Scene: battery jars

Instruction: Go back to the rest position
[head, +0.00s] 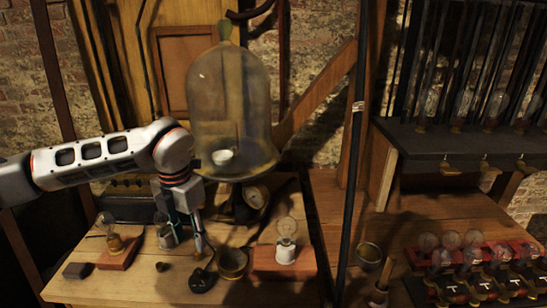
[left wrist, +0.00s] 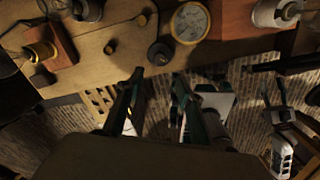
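My left arm comes in from the left in the head view. Its gripper (head: 187,243) points down over the front of the wooden workbench (head: 135,285), before the large glass bell jar (head: 228,110). In the left wrist view the two fingers of the left gripper (left wrist: 158,76) stand apart with nothing between them, with the bench edge and floor beyond. A small glass jar (head: 164,236) shows beside the gripper in the head view. My right gripper is outside the head view; a white arm link shows at the right of the left wrist view, but its finger state is unclear.
A dark vertical pole (head: 352,150) rises between the benches.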

